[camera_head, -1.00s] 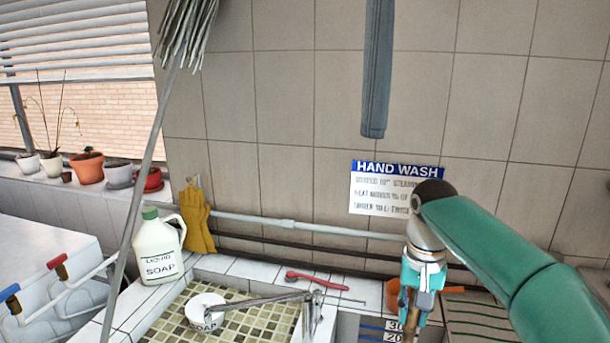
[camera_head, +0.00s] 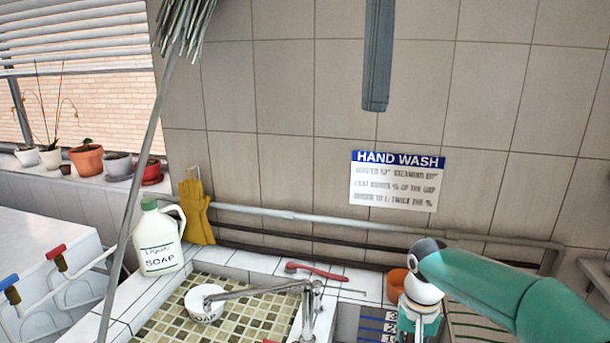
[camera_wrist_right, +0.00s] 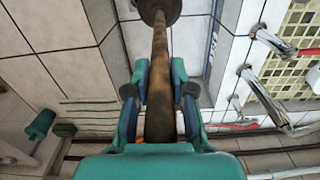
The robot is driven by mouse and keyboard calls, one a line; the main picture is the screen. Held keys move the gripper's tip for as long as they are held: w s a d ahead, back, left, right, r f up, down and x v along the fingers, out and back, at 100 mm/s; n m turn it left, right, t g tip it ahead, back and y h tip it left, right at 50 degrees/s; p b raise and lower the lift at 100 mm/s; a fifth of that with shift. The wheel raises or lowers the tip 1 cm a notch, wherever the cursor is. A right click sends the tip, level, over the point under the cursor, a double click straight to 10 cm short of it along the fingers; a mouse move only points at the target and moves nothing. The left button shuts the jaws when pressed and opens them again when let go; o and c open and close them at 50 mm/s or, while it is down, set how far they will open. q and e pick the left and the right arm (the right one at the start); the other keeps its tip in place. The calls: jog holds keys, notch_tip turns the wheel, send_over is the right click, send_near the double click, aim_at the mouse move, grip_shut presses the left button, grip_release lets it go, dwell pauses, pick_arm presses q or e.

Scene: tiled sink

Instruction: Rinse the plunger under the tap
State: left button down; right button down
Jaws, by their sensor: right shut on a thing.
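My right gripper (camera_head: 418,330) is low at the right of the head view, over the right-hand basin, and its fingers are mostly cut off by the lower edge. In the right wrist view it (camera_wrist_right: 160,95) is shut around the wooden handle of the plunger (camera_wrist_right: 159,55). The plunger's dark round end (camera_wrist_right: 158,10) is at the top edge of that view, partly cut off. The metal tap (camera_head: 262,293) reaches left over the tiled basin (camera_head: 245,318); it also shows at the right of the wrist view (camera_wrist_right: 268,98). My left gripper is not in view.
A white soap tub (camera_head: 205,303) sits in the tiled basin by the tap's spout. A soap bottle (camera_head: 158,240), yellow gloves (camera_head: 195,212), a red tool (camera_head: 316,271) and an orange pot (camera_head: 397,284) stand or lie along the back. A mop (camera_head: 150,160) leans at the left.

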jog(key=r, duration=0.4)
jog(key=r+p, duration=0.1)
jog(key=r, duration=0.3)
jog(key=w+r, duration=0.1)
jog(key=r, duration=0.2)
jog(key=shift+r, duration=0.4)
jog(key=shift+s+d+f, duration=0.2)
jog(key=shift+f, duration=0.35)
notch_tip(320, 180, down, 12)
jog(key=a, duration=0.1)
jog(key=shift+w+r+b, duration=0.2)
jog(key=shift+w+b, duration=0.1)
jog(key=shift+b, duration=0.15)
jog(key=shift+a, duration=0.1)
